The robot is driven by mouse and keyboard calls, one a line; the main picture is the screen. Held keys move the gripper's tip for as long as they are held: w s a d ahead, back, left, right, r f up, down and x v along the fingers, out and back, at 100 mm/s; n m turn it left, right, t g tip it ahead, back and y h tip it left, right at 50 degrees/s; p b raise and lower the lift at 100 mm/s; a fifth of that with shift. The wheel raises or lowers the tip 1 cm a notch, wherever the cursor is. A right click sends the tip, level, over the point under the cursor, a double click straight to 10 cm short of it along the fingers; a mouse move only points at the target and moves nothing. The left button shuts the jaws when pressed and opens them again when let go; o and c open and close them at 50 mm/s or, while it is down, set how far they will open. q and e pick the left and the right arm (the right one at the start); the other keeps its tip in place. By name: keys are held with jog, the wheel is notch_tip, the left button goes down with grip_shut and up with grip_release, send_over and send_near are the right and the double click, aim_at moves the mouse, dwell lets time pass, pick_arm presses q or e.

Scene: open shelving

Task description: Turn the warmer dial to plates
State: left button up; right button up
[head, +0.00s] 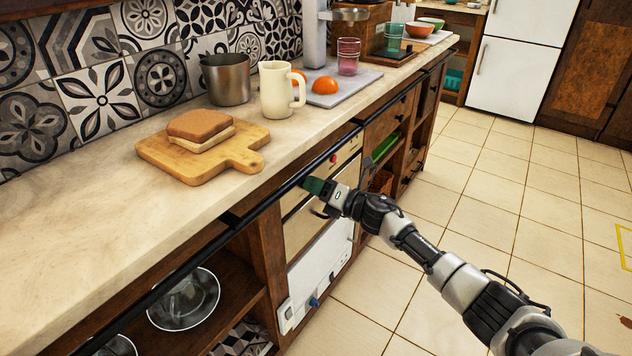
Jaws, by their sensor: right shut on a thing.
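The warmer (295,195) is a cream-fronted unit set under the counter, with a dark rail along the counter edge above it. A small red knob (333,158) shows on the same front, to the right of the gripper. My left gripper is not in view.
A white panel with a blue knob (314,302) is below. On the counter (90,230) stand a bread board (245,155), a cream mug (275,95) and a metal pot (226,78). An open shelf with glass bowls (184,300) is at left.

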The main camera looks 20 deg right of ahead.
pick_arm(q)
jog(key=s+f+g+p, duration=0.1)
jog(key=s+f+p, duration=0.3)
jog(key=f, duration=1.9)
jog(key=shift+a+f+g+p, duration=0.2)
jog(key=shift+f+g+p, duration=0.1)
jog(key=shift+p, duration=1.8)
pick_arm(e)
jog(key=shift+f+m+t+h, duration=0.1)
jog(key=shift+m+t+h, duration=0.2)
jog(key=shift+m, duration=4)
jog(key=shift+f+m+t+h, duration=0.1)
jog(key=shift+m+h, duration=0.3)
jog(key=shift+m, duration=3.9)
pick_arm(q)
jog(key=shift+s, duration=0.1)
pick_arm(e)
jog(key=o, duration=0.9)
jog(key=shift+o, duration=0.2)
jog(key=shift+s, duration=0.15)
